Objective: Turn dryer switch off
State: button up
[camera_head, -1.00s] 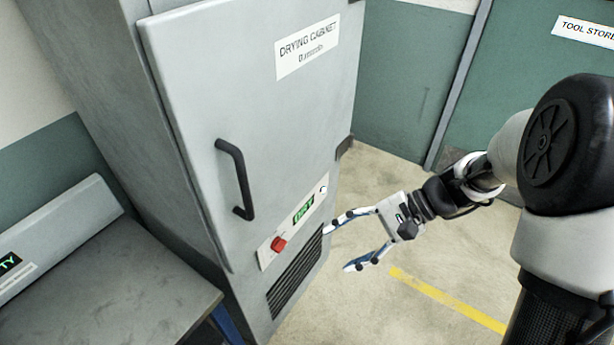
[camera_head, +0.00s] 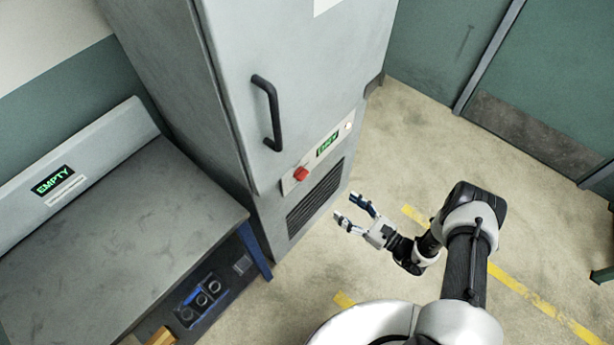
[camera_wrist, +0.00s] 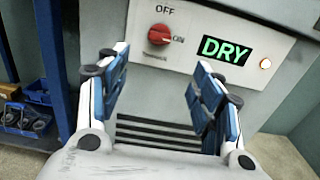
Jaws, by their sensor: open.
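The dryer switch is a red rotary knob (camera_head: 301,174) on a light panel low on the grey drying cabinet (camera_head: 285,70). In the wrist view the red knob (camera_wrist: 160,35) sits between an OFF label above and an ON label at its right; its pointer seems turned toward ON. A green DRY display (camera_wrist: 225,50) is lit beside it. My gripper (camera_head: 352,209) is open and empty, in front of the cabinet to the right of and below the knob. In the wrist view its fingers (camera_wrist: 165,90) are spread below the knob, apart from it.
A black door handle (camera_head: 270,112) sticks out above the panel. A vent grille (camera_head: 315,200) lies below it. A grey bench (camera_head: 120,220) with an EMPTY display (camera_head: 53,180) stands at the left. The floor (camera_head: 440,150) at the right is open.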

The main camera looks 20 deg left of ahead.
aim_at(302, 175)
jog(key=b+x, duration=0.1)
jog(key=x, duration=1.6)
jog(key=shift+b, duration=0.4)
jog(key=shift+a, duration=0.15)
jog(key=shift+c, duration=0.6)
jog(key=c, duration=0.9)
